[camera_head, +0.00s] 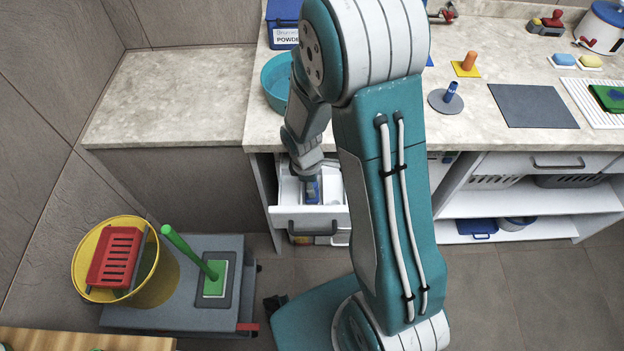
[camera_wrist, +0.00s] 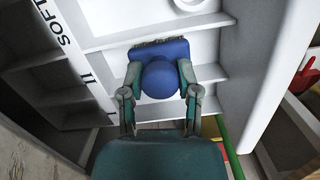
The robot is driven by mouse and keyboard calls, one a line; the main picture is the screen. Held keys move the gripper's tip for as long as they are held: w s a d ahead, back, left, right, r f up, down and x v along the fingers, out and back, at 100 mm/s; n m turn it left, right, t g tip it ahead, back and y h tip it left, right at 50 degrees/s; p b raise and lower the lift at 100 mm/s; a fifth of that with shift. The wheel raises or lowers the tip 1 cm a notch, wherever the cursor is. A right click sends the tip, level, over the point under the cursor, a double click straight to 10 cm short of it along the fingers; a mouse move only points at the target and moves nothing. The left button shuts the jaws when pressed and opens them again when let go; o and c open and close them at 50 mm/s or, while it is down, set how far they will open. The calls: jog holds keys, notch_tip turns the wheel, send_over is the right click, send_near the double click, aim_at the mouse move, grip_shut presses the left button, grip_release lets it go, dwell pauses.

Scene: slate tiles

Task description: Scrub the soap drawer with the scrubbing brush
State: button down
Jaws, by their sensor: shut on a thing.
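The soap drawer (camera_head: 335,190) is pulled out below the counter, with white walls inside. In the wrist view the drawer (camera_wrist: 105,28) has dividers and compartments, with the letters "SOFT" and a "II" mark on its left part. My gripper (camera_head: 309,176) is down at the open drawer. In the wrist view my gripper (camera_wrist: 160,92) is shut on the scrubbing brush (camera_wrist: 162,80), which has a round blue knob, a blue body and a dark bristle edge. The brush (camera_head: 312,193) is at the drawer's inside; whether its bristles touch the surface is unclear.
A turquoise bowl (camera_head: 275,85) and a blue powder box (camera_head: 283,35) stand on the counter above. At lower left, a yellow bucket (camera_head: 165,275) with a red basket (camera_head: 115,255) and a green-handled scrubber (camera_head: 190,252) stand on a grey trolley (camera_head: 225,245). The left counter is clear.

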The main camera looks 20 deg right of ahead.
jog(key=shift+s+a, duration=0.25)
jog(key=shift+s, duration=0.45)
jog(key=shift+w, duration=0.1)
jog(key=shift+w+d, duration=0.25)
jog(key=shift+w, duration=0.5)
jog(key=shift+r, duration=5.5)
